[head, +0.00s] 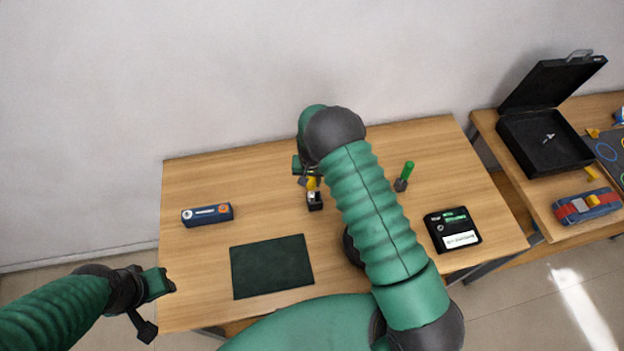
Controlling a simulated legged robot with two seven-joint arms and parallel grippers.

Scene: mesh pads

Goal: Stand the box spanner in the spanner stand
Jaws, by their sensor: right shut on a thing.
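My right gripper (306,181) is over the middle of the table, shut on a yellow piece that I take for the box spanner (313,184). The spanner points down, partly hidden by the gripper. Just below it is a small black block with a pale patch, which looks like the spanner stand (315,203). I cannot tell whether the spanner's lower end is in the stand or just above it. My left gripper (168,283) is off the table's front left corner, with nothing visible in it; its jaw opening is unclear.
A blue box (207,215) and a dark green mat (272,267) lie on the table (205,175). Right of my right arm are a green-handled tool (407,170) and a black case (453,232). A second table holds an open black case (545,145) and a blue-red pouch (587,207).

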